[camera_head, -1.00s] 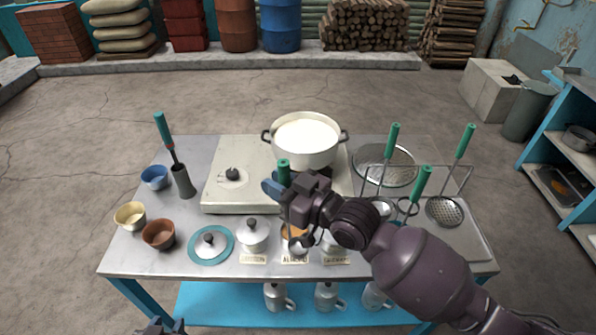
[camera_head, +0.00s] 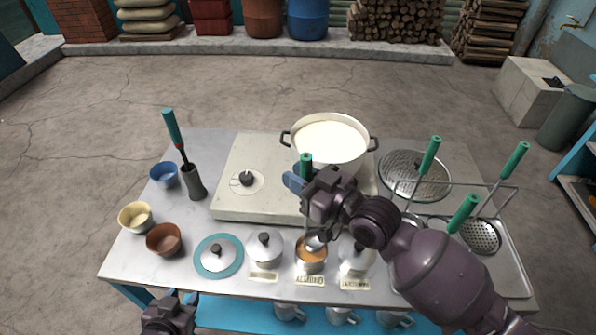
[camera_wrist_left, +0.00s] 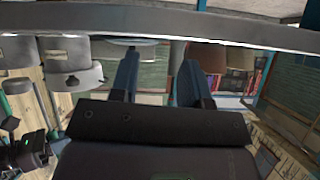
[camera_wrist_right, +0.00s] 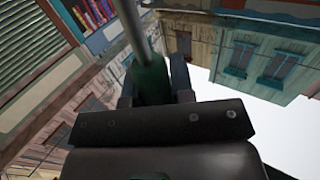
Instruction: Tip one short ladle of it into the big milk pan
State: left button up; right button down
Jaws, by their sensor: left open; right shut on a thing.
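The big milk pan (camera_head: 330,146) stands at the back of the stove, full of white milk. My right gripper (camera_head: 304,184) is shut on the green handle (camera_head: 306,162) of a short ladle, which also shows in the right wrist view (camera_wrist_right: 150,80). The ladle's bowl (camera_head: 315,243) hangs over the far side of a small open pot (camera_head: 311,262) with orange contents, behind the almond label. I cannot tell what the bowl holds or whether it touches the pot. My left gripper (camera_head: 168,312) is open and empty at the front edge; its fingers show in the left wrist view (camera_wrist_left: 160,78).
Lidded pots (camera_head: 264,249) (camera_head: 356,257) flank the open pot. A loose lid lies on a teal plate (camera_head: 219,257). Small bowls (camera_head: 164,238) and a utensil holder (camera_head: 194,183) stand left. Upright green-handled tools (camera_head: 429,155) and a rack stand right, beside my right arm.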

pick_arm(q)
jog(key=shift+b+x, duration=0.5)
jog(key=shift+x, duration=0.25)
jog(key=shift+w+f+b, duration=0.2)
jog(key=shift+f+b, duration=0.25)
jog(key=shift+f, duration=0.1)
jog(key=s+f+b, duration=0.2)
jog(key=f, duration=0.1)
jog(key=s+f+b, duration=0.1)
jog(key=shift+s+d+f, duration=0.1)
jog(key=shift+d+f, duration=0.05)
jog(key=shift+d, duration=0.15)
pick_arm(e)
notch_tip(320, 180, down, 8)
jog(key=shift+f, duration=0.15)
pick_arm(q)
jog(key=shift+w, duration=0.35)
jog(key=shift+s, duration=0.15)
jog(key=shift+s, duration=0.1)
